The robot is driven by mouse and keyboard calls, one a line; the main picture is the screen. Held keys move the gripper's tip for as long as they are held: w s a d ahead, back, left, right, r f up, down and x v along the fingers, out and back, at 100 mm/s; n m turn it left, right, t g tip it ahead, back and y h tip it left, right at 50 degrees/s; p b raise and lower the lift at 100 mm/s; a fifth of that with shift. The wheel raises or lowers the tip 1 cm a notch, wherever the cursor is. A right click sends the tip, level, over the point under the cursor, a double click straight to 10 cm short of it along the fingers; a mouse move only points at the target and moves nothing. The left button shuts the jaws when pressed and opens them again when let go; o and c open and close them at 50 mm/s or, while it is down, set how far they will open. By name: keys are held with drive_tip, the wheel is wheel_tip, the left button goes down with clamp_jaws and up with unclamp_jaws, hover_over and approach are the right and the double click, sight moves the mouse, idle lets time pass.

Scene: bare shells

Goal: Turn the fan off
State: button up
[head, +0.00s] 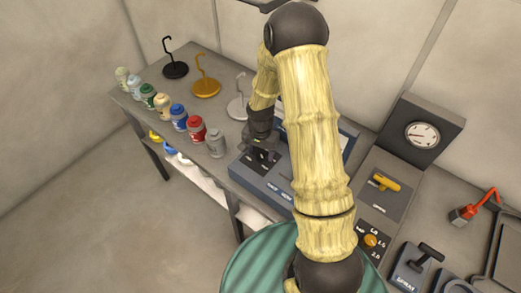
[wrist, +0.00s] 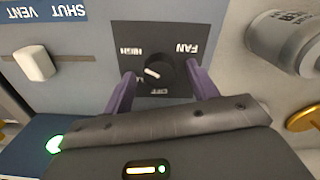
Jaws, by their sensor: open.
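The fan knob (wrist: 160,72) is a round black dial on a black plate (wrist: 178,32), marked FAN, HIGH and OFF, upside down in the wrist view. Its white pointer mark lies toward the left in the picture, on the HIGH side and away from OFF. My gripper (wrist: 161,69) has its two purple fingers apart, one on each side of the knob. I cannot tell whether they touch it. In the head view my gripper (head: 263,143) is over the blue-grey control box, and the knob is hard to make out there.
A white slider (wrist: 34,64) marked VENT and SHUT sits beside the plate. A grey jar (head: 216,143) stands close to my gripper, in a row of several coloured jars. Hook stands (head: 206,86) are behind. A yellow-handled panel (head: 384,182) and a gauge (head: 422,135) are at right.

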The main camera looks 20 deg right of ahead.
drive_tip(key=c, duration=1)
